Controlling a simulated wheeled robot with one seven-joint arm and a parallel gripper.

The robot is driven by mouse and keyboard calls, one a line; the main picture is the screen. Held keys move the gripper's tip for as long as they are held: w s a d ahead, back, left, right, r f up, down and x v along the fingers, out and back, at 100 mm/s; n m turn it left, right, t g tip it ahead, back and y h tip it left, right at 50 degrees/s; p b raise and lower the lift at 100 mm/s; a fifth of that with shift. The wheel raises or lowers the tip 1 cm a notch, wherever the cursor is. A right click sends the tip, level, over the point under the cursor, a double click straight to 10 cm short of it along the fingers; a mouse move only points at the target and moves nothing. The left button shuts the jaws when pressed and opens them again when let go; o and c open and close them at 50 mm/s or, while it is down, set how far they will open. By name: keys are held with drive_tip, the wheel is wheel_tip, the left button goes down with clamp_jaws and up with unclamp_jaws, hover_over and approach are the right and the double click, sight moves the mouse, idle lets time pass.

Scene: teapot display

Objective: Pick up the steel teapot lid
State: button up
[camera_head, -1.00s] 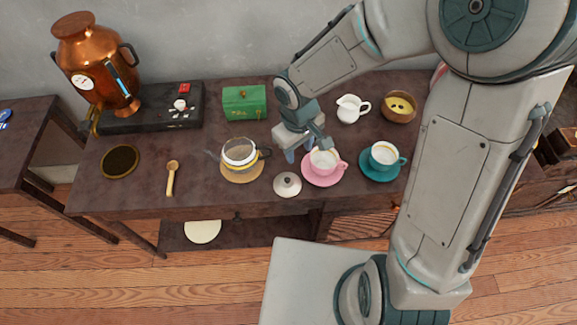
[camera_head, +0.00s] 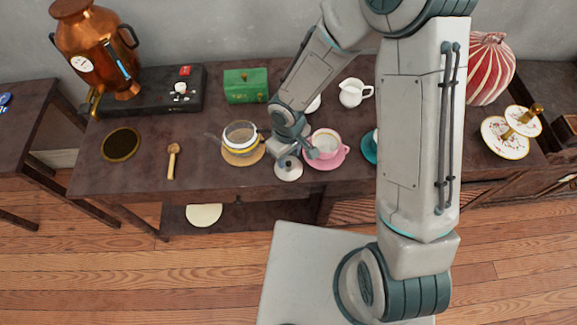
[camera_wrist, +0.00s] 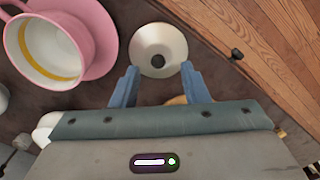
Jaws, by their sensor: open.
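The steel teapot lid (camera_head: 288,169) is a round, pale disc with a dark knob, lying near the table's front edge. In the wrist view the lid (camera_wrist: 150,42) lies just beyond my fingertips, roughly centred between them, and nothing touches it that I can see. My gripper (camera_wrist: 160,72) is open and empty, with its two blue fingers apart. In the head view my gripper (camera_head: 296,156) is over the lid's back side and partly hides it. The glass teapot (camera_head: 241,138) stands on a tan coaster to the left of the lid.
A pink cup (camera_head: 325,143) on a pink saucer (camera_wrist: 100,62) sits close beside the lid. A teal saucer (camera_head: 369,148) is partly hidden behind my arm. The table's front edge is close to the lid.

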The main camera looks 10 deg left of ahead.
sight(289, 162)
drive_tip(key=shift+w+f, duration=0.15)
drive_tip(key=shift+f, duration=1.7)
clamp_jaws()
drive_tip(key=shift+r, duration=0.1)
